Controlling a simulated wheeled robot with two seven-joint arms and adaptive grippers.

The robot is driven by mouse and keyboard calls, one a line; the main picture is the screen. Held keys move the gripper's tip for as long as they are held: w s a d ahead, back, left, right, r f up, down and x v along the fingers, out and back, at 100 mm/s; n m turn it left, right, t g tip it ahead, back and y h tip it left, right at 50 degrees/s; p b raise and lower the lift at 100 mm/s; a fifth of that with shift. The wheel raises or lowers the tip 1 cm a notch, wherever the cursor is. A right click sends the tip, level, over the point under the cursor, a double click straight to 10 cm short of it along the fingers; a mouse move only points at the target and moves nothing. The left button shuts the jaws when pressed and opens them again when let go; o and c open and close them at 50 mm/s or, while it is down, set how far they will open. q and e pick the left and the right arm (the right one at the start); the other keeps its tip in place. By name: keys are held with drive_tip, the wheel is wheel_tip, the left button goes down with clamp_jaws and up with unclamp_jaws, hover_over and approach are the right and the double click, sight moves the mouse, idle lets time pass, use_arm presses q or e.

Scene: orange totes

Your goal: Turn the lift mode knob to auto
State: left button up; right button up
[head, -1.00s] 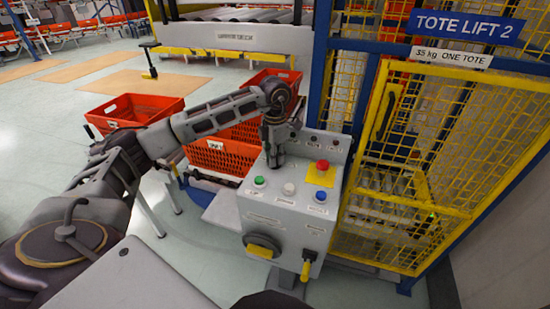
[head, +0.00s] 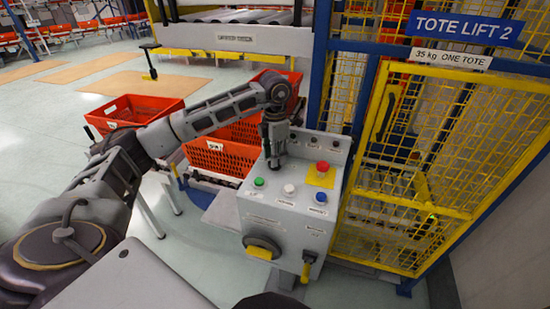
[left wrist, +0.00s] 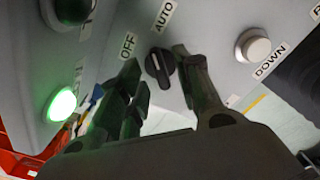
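The lift mode knob (left wrist: 160,66) is small, round and black with a pale line, on the grey control box (head: 252,217). In the left wrist view the OFF label (left wrist: 128,45) is at its upper left and the AUTO label (left wrist: 164,15) above it. The line runs roughly upward; I cannot tell which label it points to. My left gripper (head: 274,160) reaches down at the back of the box top. In the left wrist view its fingers (left wrist: 157,62) are apart, one on each side of the knob; contact is unclear. In the head view the gripper hides the knob. My right gripper is not in view.
The box also bears a green button (head: 259,182), a white one (head: 289,189), a blue one (head: 321,197) and a red stop button (head: 323,166). A yellow-handled switch (head: 260,250) is on its front. Orange totes (head: 143,108) stand behind; a yellow mesh cage (head: 420,205) is at right.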

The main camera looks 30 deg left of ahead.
use_arm(q)
wheel_tip(320, 180, up, 11)
drive_tip(key=shift+f, duration=0.2)
idle(0.3)
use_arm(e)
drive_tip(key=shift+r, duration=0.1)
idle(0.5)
use_arm(q)
wheel_tip(320, 180, up, 9)
drive_tip(key=p, duration=0.9)
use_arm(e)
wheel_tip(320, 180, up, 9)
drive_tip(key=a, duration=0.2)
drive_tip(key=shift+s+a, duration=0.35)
use_arm(q)
drive_tip(key=shift+r, duration=0.2)
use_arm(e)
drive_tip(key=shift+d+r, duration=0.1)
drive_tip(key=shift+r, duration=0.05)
